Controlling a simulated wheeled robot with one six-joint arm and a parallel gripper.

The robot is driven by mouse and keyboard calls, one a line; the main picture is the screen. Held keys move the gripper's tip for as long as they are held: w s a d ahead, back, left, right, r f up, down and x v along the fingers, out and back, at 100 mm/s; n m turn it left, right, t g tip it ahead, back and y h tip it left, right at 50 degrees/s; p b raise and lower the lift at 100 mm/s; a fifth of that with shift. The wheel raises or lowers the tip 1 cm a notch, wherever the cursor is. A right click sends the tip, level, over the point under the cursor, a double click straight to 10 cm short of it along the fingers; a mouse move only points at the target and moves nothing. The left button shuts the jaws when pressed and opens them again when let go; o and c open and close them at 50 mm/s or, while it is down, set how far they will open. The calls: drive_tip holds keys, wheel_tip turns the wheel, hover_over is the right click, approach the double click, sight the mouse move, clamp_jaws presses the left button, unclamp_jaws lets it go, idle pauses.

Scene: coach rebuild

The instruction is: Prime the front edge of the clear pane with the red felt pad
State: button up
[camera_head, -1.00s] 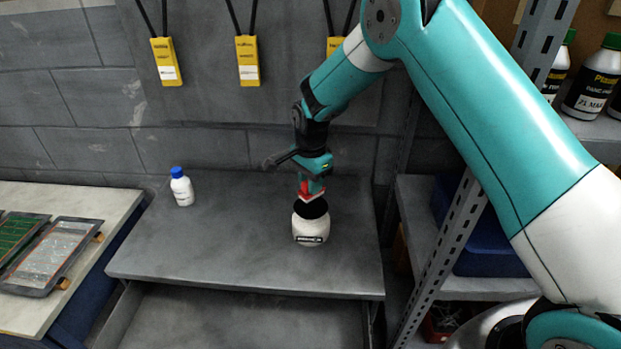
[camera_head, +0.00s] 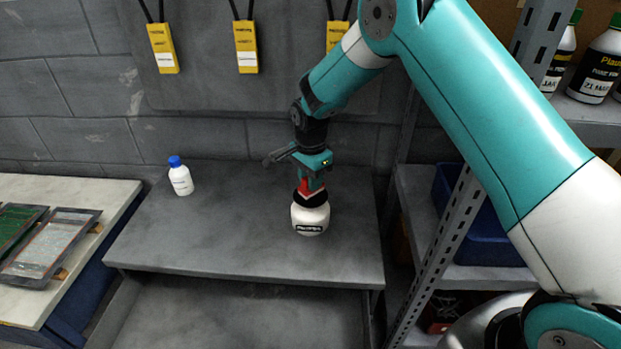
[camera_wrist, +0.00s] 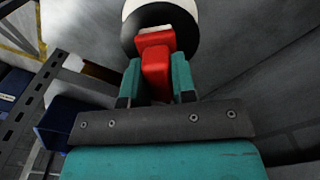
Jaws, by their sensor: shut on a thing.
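My gripper (camera_head: 312,180) points down over a white jar (camera_head: 310,219) with a dark mouth, on the grey bench. It is shut on the red felt pad (camera_head: 309,190), whose lower end is at the jar's mouth. In the wrist view the red pad (camera_wrist: 156,62) sits between my teal fingers (camera_wrist: 157,80), with a pale tip at the dark ring of the jar (camera_wrist: 160,15). How deep the tip goes in is hard to tell. A clear pane (camera_head: 47,247) in a dark frame lies on the pale table at the left.
A small white bottle with a blue cap (camera_head: 181,178) stands on the grey bench (camera_head: 220,245). A green pane (camera_head: 16,230) lies beside the clear one. A metal shelf post (camera_head: 445,240), blue bins (camera_head: 480,230) and black bottles (camera_head: 597,70) are at the right.

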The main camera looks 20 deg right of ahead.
drive_tip(key=shift+f+b, duration=0.75)
drive_tip(key=shift+f, duration=0.35)
idle(1.6)
drive_tip(key=shift+r+p, duration=2.25)
drive_tip(key=shift+r, duration=1.3)
